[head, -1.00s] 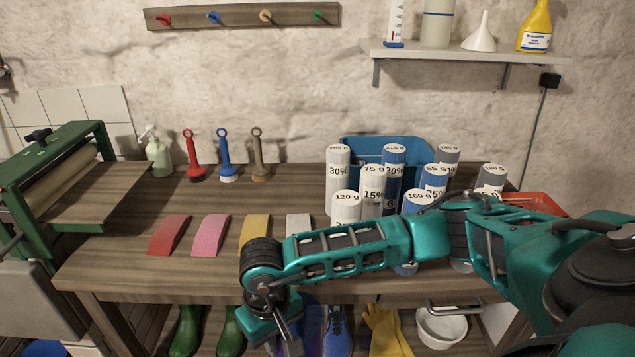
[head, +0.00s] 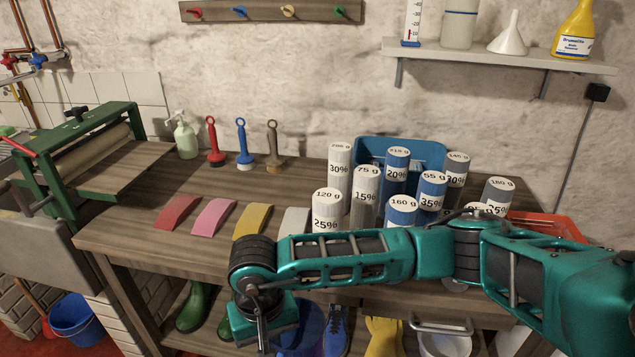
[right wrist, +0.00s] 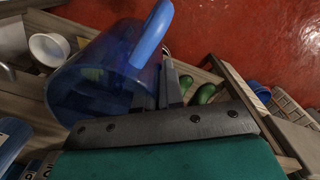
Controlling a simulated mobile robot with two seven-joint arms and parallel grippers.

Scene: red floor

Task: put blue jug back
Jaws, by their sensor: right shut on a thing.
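The translucent blue jug (right wrist: 95,85) fills the left of the right wrist view, tilted, with its lighter blue handle (right wrist: 152,35) uppermost. My right gripper (right wrist: 170,80) is shut on the jug at its handle side. In the head view the right gripper (head: 262,340) points down in front of the workbench's front edge. Part of the blue jug (head: 303,335) shows just right of it, below the tabletop; the rest is hidden by the gripper and the frame edge. My left gripper is in neither view.
The wooden workbench (head: 135,233) carries several labelled cylinders (head: 326,212), coloured curved blocks (head: 214,217), and a green press (head: 90,150). A blue bucket (head: 75,320) stands on the red floor.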

